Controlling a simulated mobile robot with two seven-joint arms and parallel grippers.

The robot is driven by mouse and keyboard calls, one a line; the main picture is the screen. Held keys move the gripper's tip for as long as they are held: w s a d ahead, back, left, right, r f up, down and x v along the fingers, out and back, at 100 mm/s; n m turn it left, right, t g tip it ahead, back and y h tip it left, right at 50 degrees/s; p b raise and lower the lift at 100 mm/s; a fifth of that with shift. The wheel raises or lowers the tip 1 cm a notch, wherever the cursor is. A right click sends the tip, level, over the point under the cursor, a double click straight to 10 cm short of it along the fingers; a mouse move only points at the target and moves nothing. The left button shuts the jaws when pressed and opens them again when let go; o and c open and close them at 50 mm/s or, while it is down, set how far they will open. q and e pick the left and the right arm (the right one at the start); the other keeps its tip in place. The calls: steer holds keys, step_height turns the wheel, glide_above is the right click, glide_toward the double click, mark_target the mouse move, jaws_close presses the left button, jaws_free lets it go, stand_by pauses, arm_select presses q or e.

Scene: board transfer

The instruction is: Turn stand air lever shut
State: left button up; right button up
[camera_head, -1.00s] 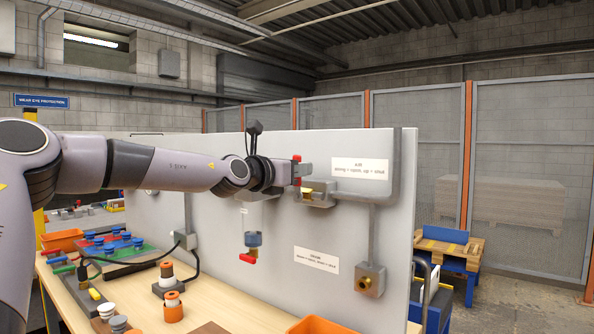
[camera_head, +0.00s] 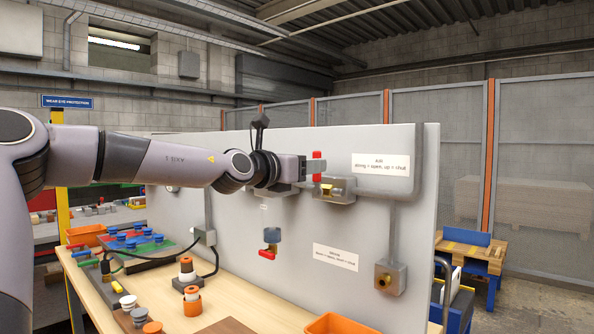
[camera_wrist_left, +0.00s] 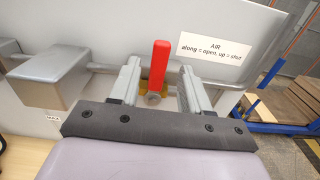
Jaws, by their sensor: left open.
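The red air lever (camera_head: 317,158) stands upright on its brass valve on the grey panel (camera_head: 330,225). It also shows upright in the left wrist view (camera_wrist_left: 158,66), pivoting at a round hub low between the fingers. My left gripper (camera_head: 316,166) is open at the lever. In the left wrist view its fingers (camera_wrist_left: 158,90) stand either side of the lever, with a gap on each side. The air label (camera_head: 381,164) reads along = open, up = shut; it is right of the lever. My right gripper is not in view.
A blue valve with a red handle (camera_head: 270,243) hangs lower on the panel. A brass fitting box (camera_head: 390,278) sits lower right. The wooden bench (camera_head: 215,315) below holds orange and white parts, a cable and an orange bin (camera_head: 340,324).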

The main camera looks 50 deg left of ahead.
arm_select(q)
steer(key=shift+s+d+b, duration=0.2)
steer(key=shift+s+b, duration=0.15)
steer(key=shift+s, duration=1.3)
